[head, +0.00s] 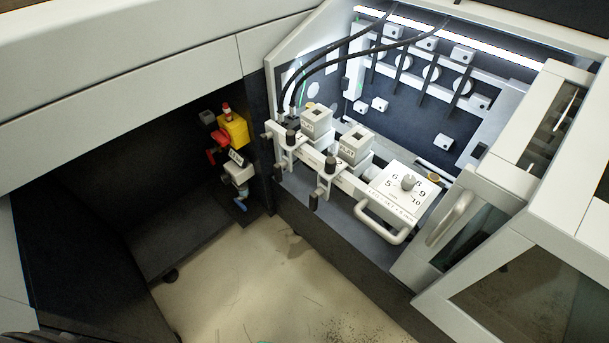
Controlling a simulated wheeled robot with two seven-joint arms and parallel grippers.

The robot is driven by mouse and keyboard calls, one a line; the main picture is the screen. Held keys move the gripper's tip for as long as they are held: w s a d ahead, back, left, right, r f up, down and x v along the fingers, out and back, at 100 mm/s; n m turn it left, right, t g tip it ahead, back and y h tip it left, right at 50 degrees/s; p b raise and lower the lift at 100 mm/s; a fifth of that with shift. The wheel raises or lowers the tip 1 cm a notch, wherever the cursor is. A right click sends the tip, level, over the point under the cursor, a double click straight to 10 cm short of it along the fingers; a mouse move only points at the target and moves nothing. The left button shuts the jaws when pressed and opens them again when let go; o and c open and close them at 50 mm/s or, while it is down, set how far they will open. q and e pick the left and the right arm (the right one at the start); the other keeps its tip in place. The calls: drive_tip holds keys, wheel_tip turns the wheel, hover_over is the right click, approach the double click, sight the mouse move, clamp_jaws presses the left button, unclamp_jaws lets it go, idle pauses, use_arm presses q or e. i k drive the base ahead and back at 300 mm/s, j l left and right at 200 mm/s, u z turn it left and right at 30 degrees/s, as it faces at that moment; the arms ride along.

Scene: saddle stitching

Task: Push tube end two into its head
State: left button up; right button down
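Two black tubes (345,47) arch from the top of the lit machine bay down to its left side. Their lower ends come down close together near the left wall, behind the first head; I cannot tell whether either end is seated in anything. Two grey box-shaped heads with labelled fronts, the first head (317,119) and the second head (355,146), sit side by side on a white rail. A black knob stands in front of each. I cannot tell which tube end is number two. Neither of my grippers shows in the head view.
A white dial panel (399,194) with a bar handle (381,222) is right of the heads. A grey door with a handle (449,217) stands further right. A yellow box (234,130) with red parts is at left. The floor (270,285) in front is clear.

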sight(355, 146)
drive_tip(key=u, duration=5.6)
drive_tip(key=z, duration=3.95)
drive_tip(key=k+j+z, duration=0.1)
drive_tip(key=j+z, duration=0.2)
drive_tip(key=z, duration=0.2)
drive_tip(key=k+j+z, duration=0.2)
drive_tip(key=z, duration=0.3)
drive_tip(key=k+j+z, duration=0.2)
drive_tip(key=z, duration=0.25)
